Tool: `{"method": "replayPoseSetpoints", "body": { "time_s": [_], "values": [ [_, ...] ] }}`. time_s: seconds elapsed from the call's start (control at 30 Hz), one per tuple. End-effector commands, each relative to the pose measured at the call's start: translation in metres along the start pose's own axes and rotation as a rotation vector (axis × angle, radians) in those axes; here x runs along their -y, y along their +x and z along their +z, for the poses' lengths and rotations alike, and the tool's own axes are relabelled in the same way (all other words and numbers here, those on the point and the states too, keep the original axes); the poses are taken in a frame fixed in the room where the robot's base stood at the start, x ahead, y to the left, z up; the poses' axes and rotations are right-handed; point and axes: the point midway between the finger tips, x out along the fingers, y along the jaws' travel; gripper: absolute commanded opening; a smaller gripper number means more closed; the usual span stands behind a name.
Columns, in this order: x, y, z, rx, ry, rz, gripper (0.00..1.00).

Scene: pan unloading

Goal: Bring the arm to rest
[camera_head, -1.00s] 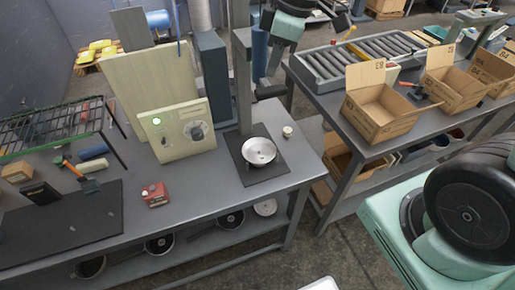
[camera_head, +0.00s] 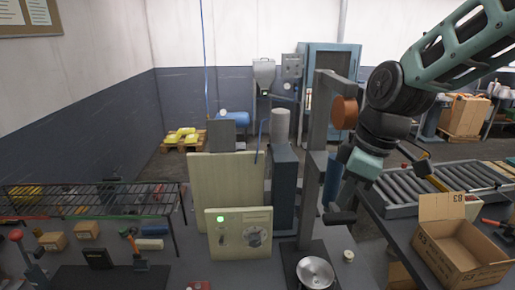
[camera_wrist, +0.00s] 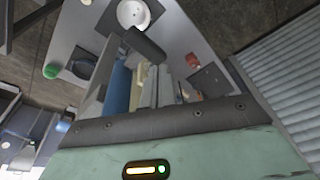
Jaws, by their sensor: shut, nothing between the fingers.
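My arm comes in from the upper right of the head view, bent down at a dark joint. My gripper (camera_head: 341,216) hangs at its end, shut and empty, in front of the grey post and above the bench. A shiny round metal pan (camera_head: 315,272) sits on a dark mat (camera_head: 292,258) on the bench, below and a little left of the gripper, apart from it. The pan also shows at the top of the wrist view (camera_wrist: 133,13). My pale green wrist housing fills the bottom of the wrist view.
A control box (camera_head: 239,234) with a green light stands left of the post. A wire rack (camera_head: 90,199) is at the far left. A roller conveyor (camera_head: 440,182) and an open cardboard box (camera_head: 458,240) are at the right. A small pale cylinder (camera_head: 348,256) stands beside the pan.

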Motion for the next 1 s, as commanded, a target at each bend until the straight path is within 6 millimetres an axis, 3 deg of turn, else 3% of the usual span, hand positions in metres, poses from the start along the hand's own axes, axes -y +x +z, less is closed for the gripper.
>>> {"method": "replayPoseSetpoints", "body": {
  "time_s": [0.03,0.2,0.3,0.43,0.6,1.0],
  "values": [
    [0.017,0.021,0.003,0.012,0.012,-0.010,0.00],
    [0.088,0.083,0.024,0.078,0.124,-0.030,0.00],
    [0.128,0.115,0.044,0.123,0.196,-0.025,0.00],
    [0.164,0.144,0.070,0.165,0.276,-0.004,0.00],
    [0.184,0.157,0.087,0.190,0.334,0.017,0.00],
    [0.185,0.156,0.089,0.193,0.346,0.020,0.00]
  ]
}}
